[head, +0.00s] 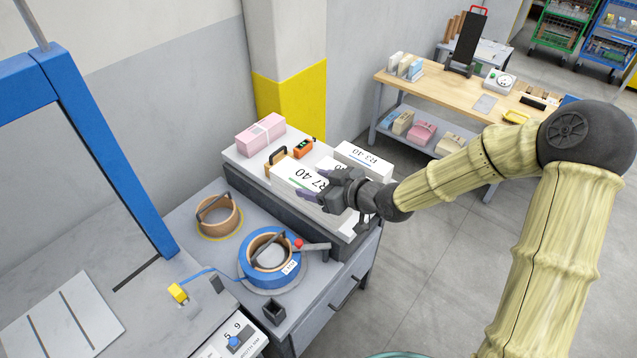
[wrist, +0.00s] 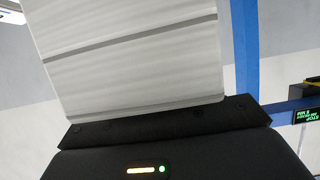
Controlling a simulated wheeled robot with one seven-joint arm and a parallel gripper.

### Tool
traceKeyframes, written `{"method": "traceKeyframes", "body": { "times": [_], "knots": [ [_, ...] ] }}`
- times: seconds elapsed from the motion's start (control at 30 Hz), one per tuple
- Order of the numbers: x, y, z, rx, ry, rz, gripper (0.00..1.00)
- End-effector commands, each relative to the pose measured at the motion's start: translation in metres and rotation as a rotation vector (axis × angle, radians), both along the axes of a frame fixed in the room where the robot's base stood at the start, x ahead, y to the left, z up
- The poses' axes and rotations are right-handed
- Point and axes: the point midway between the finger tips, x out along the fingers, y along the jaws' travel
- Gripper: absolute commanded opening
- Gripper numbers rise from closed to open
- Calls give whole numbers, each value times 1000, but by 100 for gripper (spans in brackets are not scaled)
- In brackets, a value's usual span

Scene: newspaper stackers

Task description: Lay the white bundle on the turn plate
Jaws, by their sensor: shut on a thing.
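A white bundle (head: 297,174) marked "R7 40" is at my gripper (head: 327,190), over the raised grey-white bench top. My gripper is shut on it. In the wrist view the white bundle (wrist: 130,62) rises from the black jaw, its layered side crossed by a dark strap. Whether it touches the surface below is hidden. I cannot tell for sure which part is the turn plate; a pale plate with dark slots (head: 62,322) lies at the lower left, by the blue arch.
A white block marked "R3 40" (head: 364,158), a pink bundle (head: 260,134) and an orange device (head: 303,148) are on the raised top. A blue strap reel (head: 258,252) and brown roll (head: 216,216) sit lower. The blue arch (head: 108,160) stands left.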

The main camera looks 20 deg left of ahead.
Motion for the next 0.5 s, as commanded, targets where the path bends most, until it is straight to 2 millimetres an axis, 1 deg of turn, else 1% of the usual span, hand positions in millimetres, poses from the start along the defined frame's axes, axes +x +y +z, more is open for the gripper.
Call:
{"method": "traceKeyframes", "body": {
  "times": [0.03, 0.33, 0.5],
  "knots": [
    [0, 0, 1, 4, -3, -3, 3],
    [-1, -22, -21, 2, -2, -84, 3],
    [-2, -39, -39, 3, -1, -146, 3]
  ]
}}
